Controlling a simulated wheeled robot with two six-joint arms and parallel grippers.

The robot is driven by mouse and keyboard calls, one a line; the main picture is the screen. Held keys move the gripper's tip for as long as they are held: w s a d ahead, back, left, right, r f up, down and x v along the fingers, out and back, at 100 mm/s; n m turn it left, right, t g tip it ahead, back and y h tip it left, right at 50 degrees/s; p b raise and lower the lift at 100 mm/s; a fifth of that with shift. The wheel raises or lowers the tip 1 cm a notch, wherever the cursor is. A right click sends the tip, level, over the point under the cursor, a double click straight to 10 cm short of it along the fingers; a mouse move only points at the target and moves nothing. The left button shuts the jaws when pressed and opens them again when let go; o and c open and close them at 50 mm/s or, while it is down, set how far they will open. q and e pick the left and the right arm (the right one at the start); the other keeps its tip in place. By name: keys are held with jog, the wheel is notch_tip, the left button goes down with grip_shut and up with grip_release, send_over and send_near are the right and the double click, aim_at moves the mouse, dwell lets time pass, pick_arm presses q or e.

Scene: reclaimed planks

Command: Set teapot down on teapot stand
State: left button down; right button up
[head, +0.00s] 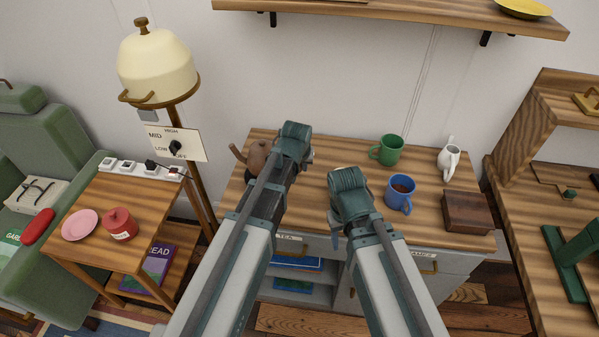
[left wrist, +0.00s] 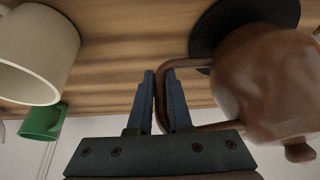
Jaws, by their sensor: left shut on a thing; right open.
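The brown teapot (head: 258,157) is at the left end of the wooden counter top, its spout to the left. In the left wrist view the teapot (left wrist: 270,85) is at the right, its lid knob towards the bottom of that picture. My left gripper (head: 290,155) is shut on the teapot's handle, which passes between its fingers (left wrist: 160,95). The black round teapot stand (left wrist: 262,14) shows at the teapot's base; I cannot tell whether they touch. My right gripper (head: 345,205) is open and empty, above the counter's front part.
A green mug (head: 387,150), a blue mug (head: 400,193), a white jug (head: 449,162) and a dark wooden box (head: 468,211) stand to the right. A cream cup (left wrist: 38,55) shows in the left wrist view. A lamp (head: 158,70) stands to the left.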

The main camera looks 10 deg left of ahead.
pick_arm(q)
jog(key=shift+f, duration=0.55)
jog(key=shift+r, duration=0.15)
pick_arm(e)
jog(key=shift+f, duration=0.45)
jog(key=shift+f, duration=0.1)
pick_arm(q)
jog(key=c, duration=1.3)
grip_release()
jog(key=shift+f, duration=0.2)
jog(key=o, duration=0.5)
jog(key=shift+c, duration=0.2)
jog(key=shift+r, duration=0.1)
jog(key=p+v, duration=1.1)
jog(key=v, duration=0.1)
jog(key=s+d+f+m+g+y, duration=0.1)
jog(key=s+g, duration=0.4)
jog(key=s, duration=1.3)
jog(key=d+m, duration=0.1)
jog(key=m, duration=0.1)
jog(key=shift+f+m, duration=0.3)
jog(key=shift+f, duration=0.05)
pick_arm(e)
notch_tip(320, 180, up, 11)
